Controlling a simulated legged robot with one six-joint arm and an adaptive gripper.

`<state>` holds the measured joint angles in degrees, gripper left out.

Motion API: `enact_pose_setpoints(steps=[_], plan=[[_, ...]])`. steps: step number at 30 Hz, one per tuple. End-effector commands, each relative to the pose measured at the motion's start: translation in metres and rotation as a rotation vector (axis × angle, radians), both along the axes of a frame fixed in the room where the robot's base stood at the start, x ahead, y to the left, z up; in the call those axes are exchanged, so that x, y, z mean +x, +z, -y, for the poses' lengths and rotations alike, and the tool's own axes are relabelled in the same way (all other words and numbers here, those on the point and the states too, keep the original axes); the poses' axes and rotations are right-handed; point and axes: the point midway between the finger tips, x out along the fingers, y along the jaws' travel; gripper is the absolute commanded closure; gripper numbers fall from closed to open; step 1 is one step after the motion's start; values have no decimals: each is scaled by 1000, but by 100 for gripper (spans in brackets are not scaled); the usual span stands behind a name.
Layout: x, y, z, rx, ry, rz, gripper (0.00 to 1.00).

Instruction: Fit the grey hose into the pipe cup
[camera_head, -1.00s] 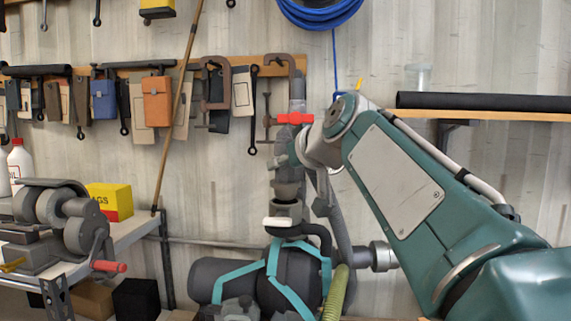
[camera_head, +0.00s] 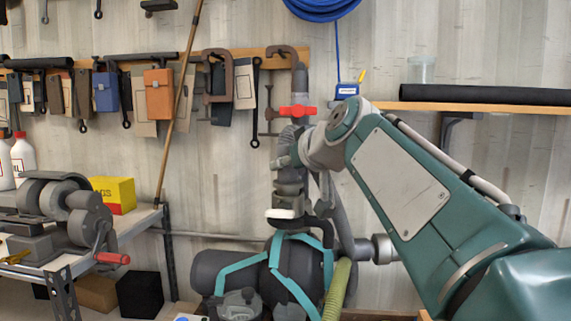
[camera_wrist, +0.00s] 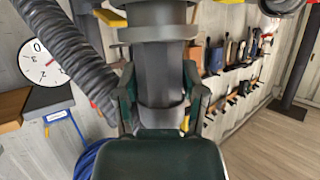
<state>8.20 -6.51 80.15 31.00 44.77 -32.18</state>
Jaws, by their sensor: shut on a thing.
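My gripper (camera_head: 288,158) is beside the upright pipework, below the red valve handle. The wrist view shows its dark green fingers (camera_wrist: 160,104) on both sides of a smooth grey cylinder (camera_wrist: 160,84), the held end of the grey hose. Ribbed grey hose (camera_wrist: 68,56) runs past on the left there; a grey hose (camera_head: 345,222) also hangs beside the pump in the head view. The pipe cup (camera_head: 288,213) appears just below the held end, above the pump. The two line up closely; I cannot tell whether the end is inside the cup.
The grey pump (camera_head: 210,274) with teal straps stands below. A red valve handle (camera_head: 297,111) is above my gripper. A bench (camera_head: 150,222) with a grinder (camera_head: 75,215) is at left, a wall shelf (camera_head: 480,108) at right. Clamps and pouches hang on the wall behind.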

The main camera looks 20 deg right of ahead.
Motion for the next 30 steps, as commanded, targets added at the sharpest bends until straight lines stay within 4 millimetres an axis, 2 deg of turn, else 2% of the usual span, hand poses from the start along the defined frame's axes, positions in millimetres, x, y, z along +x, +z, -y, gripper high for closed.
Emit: enact_pose_setpoints(steps=[15,30], plan=[[0,0,0,0,0,1,100],[0,-10,0,0,0,1,100]])
